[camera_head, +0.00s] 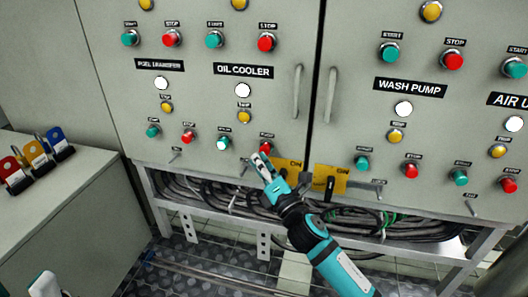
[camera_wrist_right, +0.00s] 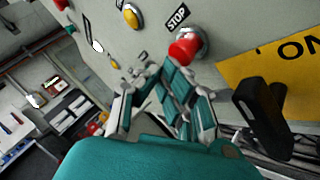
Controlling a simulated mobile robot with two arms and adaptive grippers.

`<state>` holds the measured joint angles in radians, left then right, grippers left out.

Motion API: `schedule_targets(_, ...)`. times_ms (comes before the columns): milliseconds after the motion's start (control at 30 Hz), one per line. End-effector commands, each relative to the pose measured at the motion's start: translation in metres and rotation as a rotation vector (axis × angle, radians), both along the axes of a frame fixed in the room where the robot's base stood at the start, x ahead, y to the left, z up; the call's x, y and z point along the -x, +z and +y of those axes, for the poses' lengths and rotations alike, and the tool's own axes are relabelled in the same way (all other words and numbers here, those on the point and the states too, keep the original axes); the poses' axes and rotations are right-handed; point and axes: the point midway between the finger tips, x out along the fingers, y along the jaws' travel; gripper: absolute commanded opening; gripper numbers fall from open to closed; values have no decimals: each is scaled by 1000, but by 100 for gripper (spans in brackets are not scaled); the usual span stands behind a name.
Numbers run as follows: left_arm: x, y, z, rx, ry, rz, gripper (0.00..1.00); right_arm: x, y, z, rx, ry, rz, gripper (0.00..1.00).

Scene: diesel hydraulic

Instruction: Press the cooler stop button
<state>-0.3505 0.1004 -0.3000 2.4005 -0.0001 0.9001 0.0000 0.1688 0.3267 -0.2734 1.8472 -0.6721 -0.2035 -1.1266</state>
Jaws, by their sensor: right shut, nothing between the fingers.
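The oil cooler stop button (camera_head: 266,147) is a red button on the grey cabinet, below and right of the "OIL COOLER" label (camera_head: 243,70). In the right wrist view a red button (camera_wrist_right: 183,50) under a "STOP" label shows close beyond the fingers. My right gripper (camera_head: 260,158) is shut and empty, its fingertips just below the button. In the right wrist view the fingertips (camera_wrist_right: 160,68) overlap the button's lower edge; I cannot tell whether they touch it. A white and teal piece at the bottom left edge of the head view may be my left gripper (camera_head: 42,286), mostly cut off.
A green start button (camera_head: 223,144) with a bright face sits left of the stop button. Yellow "ON" plates (camera_head: 330,180) with a dark handle are just right of my right gripper. Cables (camera_head: 210,195) run below the cabinet. Colored padlocks (camera_head: 36,150) stand on the left bench.

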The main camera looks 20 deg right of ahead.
Motion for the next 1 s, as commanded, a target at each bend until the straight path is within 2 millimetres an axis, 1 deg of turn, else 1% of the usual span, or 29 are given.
schedule_targets(1000,0,0,0,0,0,0,68,-9,1,-6,1,-1,-2,0)
